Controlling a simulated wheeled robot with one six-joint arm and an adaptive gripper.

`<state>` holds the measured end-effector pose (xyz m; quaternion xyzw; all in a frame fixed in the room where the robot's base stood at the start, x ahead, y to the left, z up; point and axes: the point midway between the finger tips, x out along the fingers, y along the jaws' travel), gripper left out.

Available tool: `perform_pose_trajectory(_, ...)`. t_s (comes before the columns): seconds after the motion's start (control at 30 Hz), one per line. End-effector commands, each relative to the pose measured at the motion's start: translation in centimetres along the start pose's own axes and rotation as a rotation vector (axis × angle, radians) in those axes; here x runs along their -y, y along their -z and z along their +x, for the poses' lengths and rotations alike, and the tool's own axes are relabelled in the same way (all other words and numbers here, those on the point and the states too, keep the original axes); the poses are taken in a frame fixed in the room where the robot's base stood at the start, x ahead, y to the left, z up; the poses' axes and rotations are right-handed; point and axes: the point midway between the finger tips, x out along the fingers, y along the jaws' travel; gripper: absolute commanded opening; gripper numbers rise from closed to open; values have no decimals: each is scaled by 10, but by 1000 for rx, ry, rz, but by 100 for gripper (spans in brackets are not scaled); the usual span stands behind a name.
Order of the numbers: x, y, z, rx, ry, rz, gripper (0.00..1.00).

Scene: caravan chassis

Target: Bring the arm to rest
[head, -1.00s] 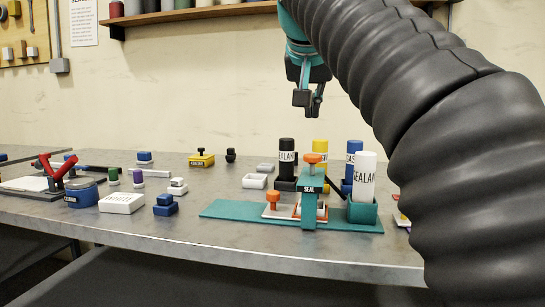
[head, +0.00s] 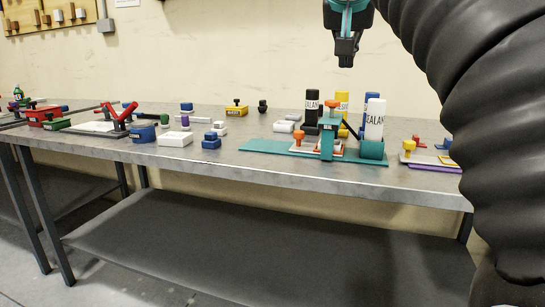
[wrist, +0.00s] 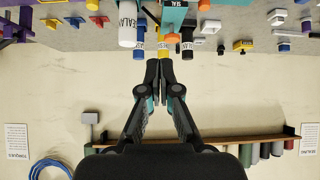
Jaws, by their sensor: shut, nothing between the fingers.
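My gripper (head: 346,58) is at the top of the head view, above the back of the bench and clear of everything on it. Its fingers point down. In the wrist view the two fingertips (wrist: 160,70) meet with nothing between them. My ridged black arm fills the right of the head view. Below the gripper stands the teal sealing station (head: 275,147) with an orange knob, and a white sealant tube (head: 375,120) in its teal holder. Black (head: 311,108), yellow and blue tubes stand close behind it.
The grey bench (head: 225,172) holds red (head: 43,114), blue, white (head: 175,139) and yellow (head: 236,109) items on the left. More small fixtures (head: 430,158) stand on the right. A lower shelf (head: 240,240) is empty. The wrist view shows a wall shelf (wrist: 245,140) with bottles.

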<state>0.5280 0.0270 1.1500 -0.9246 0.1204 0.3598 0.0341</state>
Motion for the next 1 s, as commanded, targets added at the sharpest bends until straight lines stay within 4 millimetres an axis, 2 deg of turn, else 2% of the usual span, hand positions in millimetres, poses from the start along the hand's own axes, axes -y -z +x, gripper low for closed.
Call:
perform_pose_trajectory(0.03, 5, -3, 10, 7, 8, -24, 0)
perform_pose_trajectory(0.27, 23, -20, 46, 44, 39, -109, 0)
perform_pose_trajectory(0.47, 33, -48, 73, 85, 70, -179, 0)
perform_pose_trajectory(0.57, 35, -70, 88, 112, 89, -214, 0)
perform_pose_trajectory(0.67, 34, -101, 103, 145, 112, -250, 0)
perform_pose_trajectory(0.77, 29, -140, 117, 181, 136, -281, 0)
perform_pose_trajectory(1.0, 5, -246, 138, 262, 182, -312, 0)
